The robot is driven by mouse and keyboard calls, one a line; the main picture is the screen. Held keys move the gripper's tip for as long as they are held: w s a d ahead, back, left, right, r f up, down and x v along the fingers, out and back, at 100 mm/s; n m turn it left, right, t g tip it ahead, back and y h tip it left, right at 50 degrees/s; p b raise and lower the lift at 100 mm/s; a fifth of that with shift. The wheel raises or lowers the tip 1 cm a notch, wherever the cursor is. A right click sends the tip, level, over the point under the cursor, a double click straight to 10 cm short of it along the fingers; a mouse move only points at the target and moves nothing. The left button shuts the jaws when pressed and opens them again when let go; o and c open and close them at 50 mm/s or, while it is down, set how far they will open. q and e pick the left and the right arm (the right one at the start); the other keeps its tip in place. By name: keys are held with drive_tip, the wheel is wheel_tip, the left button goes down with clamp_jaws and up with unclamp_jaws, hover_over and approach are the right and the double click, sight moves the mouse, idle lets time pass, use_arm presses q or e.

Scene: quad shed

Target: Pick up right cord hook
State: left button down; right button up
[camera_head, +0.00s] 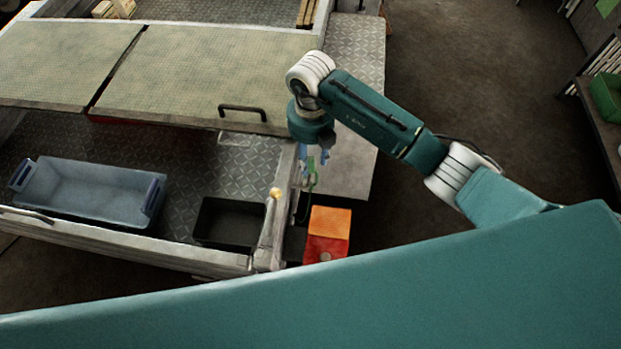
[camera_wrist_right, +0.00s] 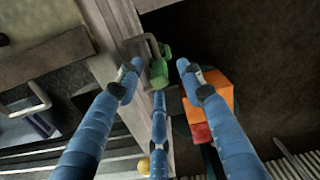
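A small green piece (camera_wrist_right: 159,68), which I take to be the right cord hook, sits at the side wall of the cargo bed. A grey curved bar (camera_wrist_right: 152,46) shows right beside it. In the head view the green piece (camera_head: 312,177) shows just below my right gripper (camera_head: 313,158) and is partly hidden by it. In the wrist view the blue fingers of my right gripper (camera_wrist_right: 158,82) are spread, with the green piece between and beyond their tips. I cannot tell whether any finger touches it. My left gripper is not in view.
An orange and red box (camera_head: 328,232) stands just below the gripper, outside the bed wall. A blue bin (camera_head: 85,188) and a black bin (camera_head: 230,222) are in the bed. A post with a yellow knob (camera_head: 276,193) rises at the bed corner. The lid with a black handle (camera_head: 243,110) is nearby.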

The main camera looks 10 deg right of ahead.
drive_tip(key=shift+f, duration=0.55)
clamp_jaws()
drive_tip(key=shift+r, duration=0.15)
